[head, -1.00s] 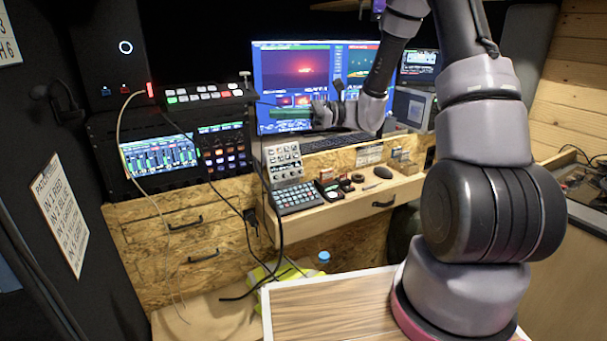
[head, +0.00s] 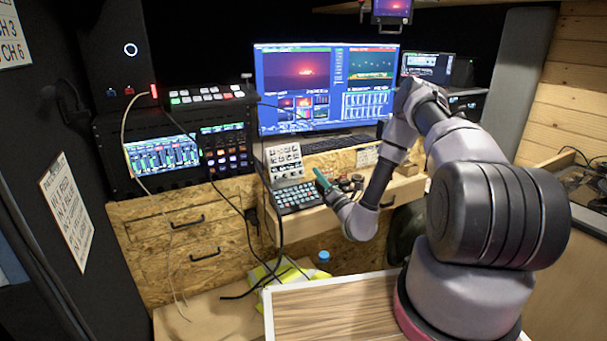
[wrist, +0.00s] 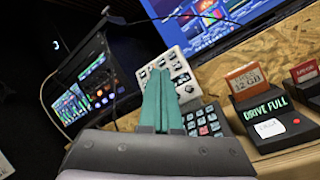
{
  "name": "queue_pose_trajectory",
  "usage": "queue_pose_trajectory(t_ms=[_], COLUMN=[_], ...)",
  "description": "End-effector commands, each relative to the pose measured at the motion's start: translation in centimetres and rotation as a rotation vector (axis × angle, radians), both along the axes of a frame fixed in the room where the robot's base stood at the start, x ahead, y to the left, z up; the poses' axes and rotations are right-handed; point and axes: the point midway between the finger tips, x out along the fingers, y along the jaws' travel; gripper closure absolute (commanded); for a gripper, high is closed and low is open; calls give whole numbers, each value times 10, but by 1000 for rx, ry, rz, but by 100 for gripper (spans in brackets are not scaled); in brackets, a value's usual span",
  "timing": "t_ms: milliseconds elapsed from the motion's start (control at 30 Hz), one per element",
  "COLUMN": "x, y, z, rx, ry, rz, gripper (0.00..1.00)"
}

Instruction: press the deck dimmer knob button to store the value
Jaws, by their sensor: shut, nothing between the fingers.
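My gripper (head: 321,179) has teal fingers that are shut with nothing between them. In the head view it is beside the right end of the black keypad (head: 297,197), above the desk ledge. In the wrist view the fingers (wrist: 160,88) point away over a white panel with knobs and buttons (wrist: 192,92), and the keypad (wrist: 208,128) is to their right. The white panel (head: 284,152) stands behind the keypad in the head view. I cannot make out which control is the deck dimmer knob, nor whether the fingertips touch anything.
A black box marked DRIVE FULL (wrist: 265,112) and an orange 32 GB card (wrist: 245,80) lie right of the keypad. A monitor (head: 325,85) stands behind the ledge. A rack with screens (head: 163,153) is at the left. Cables hang in front of the drawers.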

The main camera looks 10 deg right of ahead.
Motion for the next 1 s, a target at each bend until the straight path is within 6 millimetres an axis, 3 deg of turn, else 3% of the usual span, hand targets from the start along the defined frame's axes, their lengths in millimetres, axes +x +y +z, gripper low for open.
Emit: queue_pose_trajectory(t_ms=[533, 1000], x=[6, 60], y=[1, 19], z=[-6, -31], rx=[2, 2], ry=[5, 2], rz=[-7, -7], gripper=[100, 100])
